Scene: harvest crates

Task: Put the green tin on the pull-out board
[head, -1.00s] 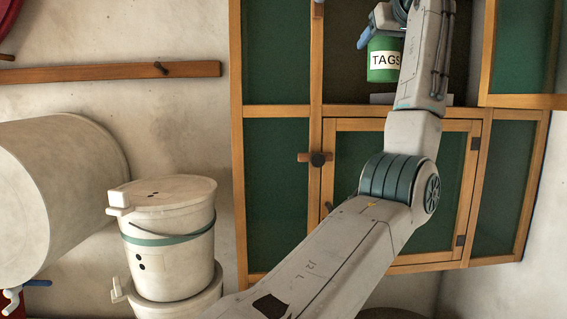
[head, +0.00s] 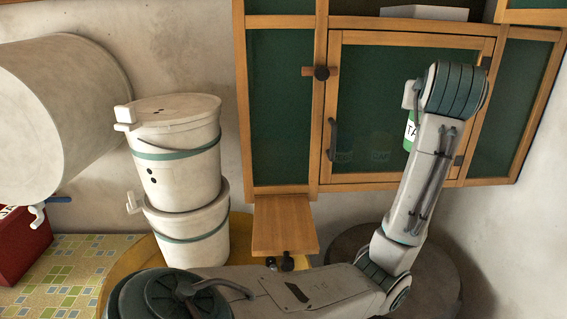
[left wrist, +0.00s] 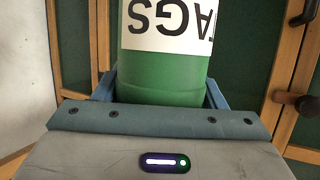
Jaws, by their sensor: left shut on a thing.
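The green tin (head: 409,134) with a white "TAGS" label is in front of the cabinet's glass door in the head view, mostly hidden behind my left arm. In the left wrist view the tin (left wrist: 165,75) fills the top middle, its label upside down in the picture. My left gripper (left wrist: 160,90) is shut on it, with a blue finger on each side. The pull-out board (head: 283,222) is a bare wooden board sticking out below the cabinet, with a dark knob under its front edge. The tin is to the right of the board and higher in the head view. My right gripper is not in view.
The cabinet door (head: 375,110) is shut, with a dark handle (head: 332,139) and a wooden turn latch (head: 321,72). A pale block (head: 424,13) lies in the open compartment above. Stacked white buckets (head: 178,160) stand left of the board. A round dark top (head: 345,243) is low on the right.

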